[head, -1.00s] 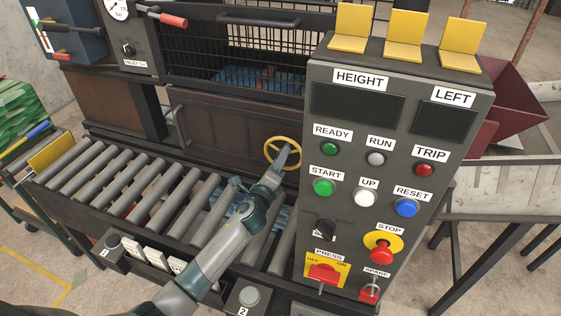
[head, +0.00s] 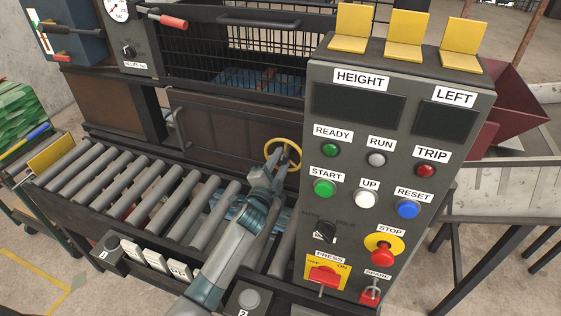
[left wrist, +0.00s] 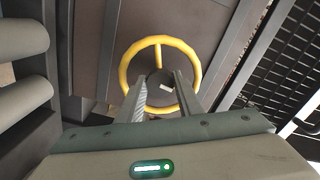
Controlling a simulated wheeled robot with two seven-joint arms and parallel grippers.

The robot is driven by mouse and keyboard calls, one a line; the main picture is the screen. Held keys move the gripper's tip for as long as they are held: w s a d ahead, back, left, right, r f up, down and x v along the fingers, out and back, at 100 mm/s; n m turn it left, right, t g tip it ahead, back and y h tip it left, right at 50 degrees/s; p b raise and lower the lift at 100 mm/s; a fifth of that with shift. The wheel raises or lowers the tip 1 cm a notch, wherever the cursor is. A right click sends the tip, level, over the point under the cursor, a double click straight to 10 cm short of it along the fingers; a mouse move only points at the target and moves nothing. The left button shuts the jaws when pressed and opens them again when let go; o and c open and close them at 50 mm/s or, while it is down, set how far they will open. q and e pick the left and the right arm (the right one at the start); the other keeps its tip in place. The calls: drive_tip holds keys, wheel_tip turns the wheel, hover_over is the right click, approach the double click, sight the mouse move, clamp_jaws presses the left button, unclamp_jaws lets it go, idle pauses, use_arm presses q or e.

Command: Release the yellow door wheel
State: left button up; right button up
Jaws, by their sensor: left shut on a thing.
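The yellow door wheel (head: 299,152) is on the brown door (head: 225,128) behind the roller conveyor, just left of the control panel. In the left wrist view the wheel (left wrist: 158,41) is a yellow ring with a spoke at the top and a dark hub. My left gripper (head: 277,158) is at the wheel. In the left wrist view its two fingers (left wrist: 163,95) reach to the lower half of the wheel, one on each side of the hub area. They are shut on the wheel; the exact contact is partly hidden. My right gripper is not in view.
The control panel (head: 330,258) with buttons stands close to the right of my left arm. Conveyor rollers (head: 125,187) lie below and left of the wheel. A black mesh guard (head: 235,45) is above the door. A metal handle (head: 177,130) is at the door's left.

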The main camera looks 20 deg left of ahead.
use_arm(q)
drive_tip(key=shift+f+n, duration=0.1)
drive_tip(key=shift+n, duration=0.6)
drive_tip(key=o, duration=1)
drive_tip(key=shift+o, duration=0.2)
drive_tip(key=shift+s, duration=0.1)
drive_tip(key=s+b, duration=0.3)
drive_tip(key=s, duration=1.4)
drive_tip(key=shift+s+a, duration=0.15)
drive_tip(key=shift+a, duration=0.15)
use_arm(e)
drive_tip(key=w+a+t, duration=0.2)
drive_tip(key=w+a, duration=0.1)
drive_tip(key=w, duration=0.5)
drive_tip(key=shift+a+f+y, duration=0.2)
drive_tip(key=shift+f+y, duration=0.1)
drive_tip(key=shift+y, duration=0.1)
